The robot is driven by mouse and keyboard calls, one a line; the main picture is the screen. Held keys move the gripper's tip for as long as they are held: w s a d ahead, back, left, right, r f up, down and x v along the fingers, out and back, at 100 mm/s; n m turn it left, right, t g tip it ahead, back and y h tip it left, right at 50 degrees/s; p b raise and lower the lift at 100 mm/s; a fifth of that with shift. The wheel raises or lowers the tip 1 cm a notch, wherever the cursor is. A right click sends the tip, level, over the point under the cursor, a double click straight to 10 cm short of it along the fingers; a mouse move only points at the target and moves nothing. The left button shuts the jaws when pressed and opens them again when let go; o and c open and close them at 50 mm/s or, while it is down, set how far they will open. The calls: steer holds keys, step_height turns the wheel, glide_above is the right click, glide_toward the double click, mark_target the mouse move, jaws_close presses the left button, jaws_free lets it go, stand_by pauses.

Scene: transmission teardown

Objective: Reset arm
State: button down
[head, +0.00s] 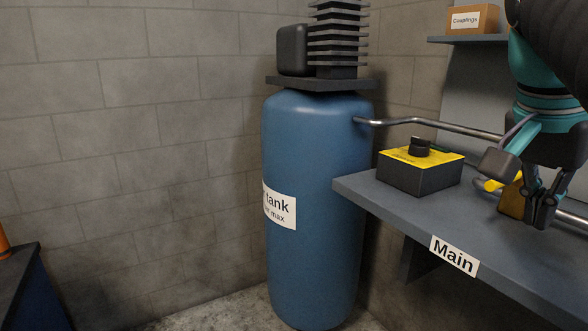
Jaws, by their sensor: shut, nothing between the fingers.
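My gripper (541,222) is at the right of the head view, hanging down over the grey shelf (400,200) that carries a "Main" label (454,256). Its dark fingers are shut with nothing between them. My teal and black arm comes down from the top right corner. A yellow-topped box with a black knob (421,172) sits on the shelf, left of my gripper and apart from it. A yellow-handled part (511,200) lies just behind my gripper and is partly hidden by it.
A blue tank (318,150) with a finned black unit (335,40) on top stands left of the shelf. A metal pipe (440,124) runs from it behind the box. A "Couplings" carton (473,19) sits on an upper shelf. A dark blue cabinet (25,290) is at lower left.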

steer(key=a+f+n+t+y, duration=0.1)
steer(key=a+f+n, duration=0.3)
steer(key=f, duration=0.5)
steer(key=a+f+n+t+y, duration=0.1)
steer(key=a+f+n, duration=0.3)
steer(key=f, duration=0.5)
steer(key=a+f+n+t+y, duration=0.1)
steer(key=a+f+n, duration=0.3)
steer(key=f, duration=0.5)
steer(key=shift+w+a+f+n+t+y, duration=0.15)
steer(key=shift+w+a+n+t+y, duration=0.2)
steer(key=shift+a, duration=0.65)
steer(key=shift+s+d, duration=0.1)
steer(key=shift+s, duration=0.05)
